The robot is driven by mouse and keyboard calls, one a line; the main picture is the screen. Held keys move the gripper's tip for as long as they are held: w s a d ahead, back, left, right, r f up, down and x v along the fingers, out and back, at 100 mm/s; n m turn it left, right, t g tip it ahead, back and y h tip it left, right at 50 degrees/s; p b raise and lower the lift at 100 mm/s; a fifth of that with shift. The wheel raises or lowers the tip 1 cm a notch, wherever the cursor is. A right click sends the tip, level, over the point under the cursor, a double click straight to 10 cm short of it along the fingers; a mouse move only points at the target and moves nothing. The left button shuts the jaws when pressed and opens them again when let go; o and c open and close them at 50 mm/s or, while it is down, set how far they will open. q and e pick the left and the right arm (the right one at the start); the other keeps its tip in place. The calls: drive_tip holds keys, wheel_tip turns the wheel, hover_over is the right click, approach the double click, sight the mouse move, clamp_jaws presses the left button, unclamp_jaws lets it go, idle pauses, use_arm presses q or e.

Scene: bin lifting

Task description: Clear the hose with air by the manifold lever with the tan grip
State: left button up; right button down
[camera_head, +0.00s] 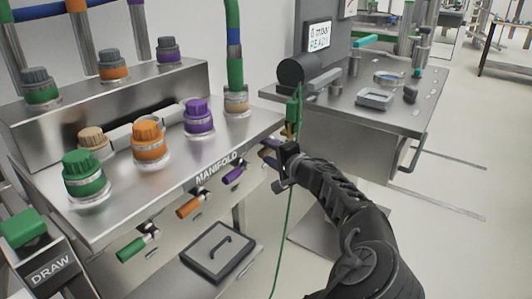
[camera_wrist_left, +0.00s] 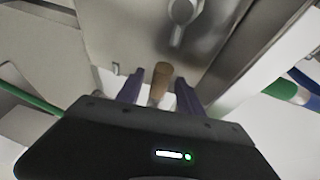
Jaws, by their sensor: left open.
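The manifold (camera_head: 215,145) is a steel bench with coloured caps on top and levers along its front. The tan-gripped lever (camera_wrist_left: 161,74) shows in the left wrist view, between the two fingers of my left gripper (camera_wrist_left: 160,86). The fingers are open on either side of it; I see no clear contact. In the head view my left gripper (camera_head: 269,153) is at the manifold's right front corner and hides the tan lever. A thin green hose (camera_head: 279,240) hangs beside my gripper from a fitting (camera_head: 291,128). My right gripper is out of view.
Purple (camera_head: 232,175), orange (camera_head: 189,207) and green (camera_head: 137,248) levers line the front left of my gripper. A second steel bench (camera_head: 345,120) with a "0 mbar READY" display (camera_head: 319,36) stands right. Floor at right is clear.

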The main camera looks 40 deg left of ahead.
use_arm(q)
drive_tip(key=shift+x, duration=0.8)
clamp_jaws()
idle(0.9)
